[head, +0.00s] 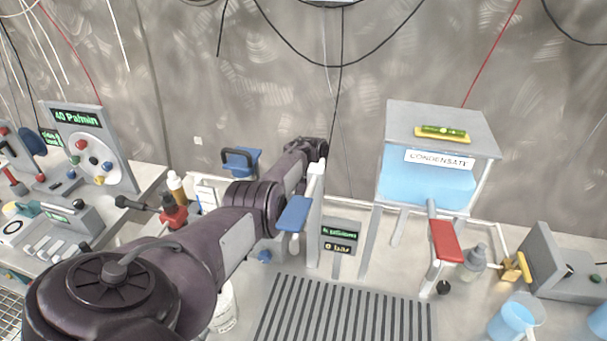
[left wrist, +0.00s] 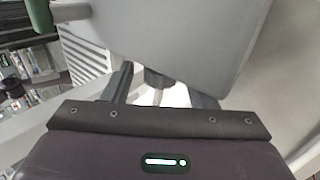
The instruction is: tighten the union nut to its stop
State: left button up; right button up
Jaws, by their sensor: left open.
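My left arm reaches in from the left in the head view, its dark wrist end beside a white post with a blue lever (head: 294,214). In the left wrist view my left gripper (left wrist: 162,88) is open, its dark fingers apart. A dark grey rounded piece (left wrist: 156,78) shows between the fingers, with a pale part below it. It may be the union nut, but I cannot tell for sure. Whether the fingers touch it is unclear. In the head view the fingertips and the nut cannot be made out. My right gripper is not in view.
A stand with a blue condensate tank (head: 427,186) and a red lever (head: 445,240) stands right of the arm. A slotted grate (head: 345,312) lies on the bench in front.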

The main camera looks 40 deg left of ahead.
pick_arm(q)
notch_tip(320, 180, up, 20)
jog(key=p, duration=1.6)
jog(key=shift+f, duration=0.15)
